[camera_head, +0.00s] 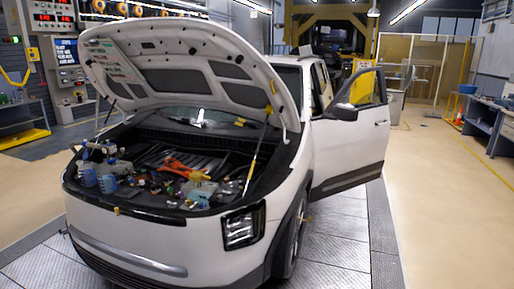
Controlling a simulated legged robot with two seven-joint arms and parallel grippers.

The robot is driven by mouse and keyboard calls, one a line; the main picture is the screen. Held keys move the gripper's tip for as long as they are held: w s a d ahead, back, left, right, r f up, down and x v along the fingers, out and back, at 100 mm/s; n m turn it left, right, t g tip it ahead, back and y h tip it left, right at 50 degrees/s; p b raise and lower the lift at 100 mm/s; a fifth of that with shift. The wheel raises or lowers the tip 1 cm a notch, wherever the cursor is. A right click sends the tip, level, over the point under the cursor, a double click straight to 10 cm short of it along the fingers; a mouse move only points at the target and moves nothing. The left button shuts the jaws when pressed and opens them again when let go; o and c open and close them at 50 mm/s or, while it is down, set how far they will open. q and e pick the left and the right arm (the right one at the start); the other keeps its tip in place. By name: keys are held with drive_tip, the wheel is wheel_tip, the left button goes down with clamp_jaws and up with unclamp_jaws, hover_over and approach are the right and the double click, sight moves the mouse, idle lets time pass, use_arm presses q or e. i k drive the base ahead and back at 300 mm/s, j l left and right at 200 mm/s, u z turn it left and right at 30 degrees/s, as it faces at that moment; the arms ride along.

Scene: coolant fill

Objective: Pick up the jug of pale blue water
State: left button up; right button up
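Two small bluish containers stand close together at the front left corner of the open engine bay of a white car. One bluish container (88,176) is at the left; the other bluish container (108,183) is just right of it and a little nearer. They are too small to tell which is the jug of pale blue water, or whether either holds liquid. Grey and clear items crowd behind them. Neither of my grippers shows in the head view.
The white car (160,232) has its hood (185,70) raised on a prop rod and a door (350,145) open. An orange object (180,168) lies in the engine bay among clutter. A bench (494,125) stands at right. Floor right of the car is clear.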

sight(108, 182)
drive_tip(key=i+j+u, duration=0.35)
drive_tip(key=i, duration=0.25)
drive_tip(key=i+j+z, duration=0.1)
drive_tip(key=i+j, duration=0.35)
drive_tip(key=i, duration=0.2)
drive_tip(key=i+j, duration=0.55)
drive_tip(key=i+l+z, duration=0.05)
drive_tip(key=i, duration=0.1)
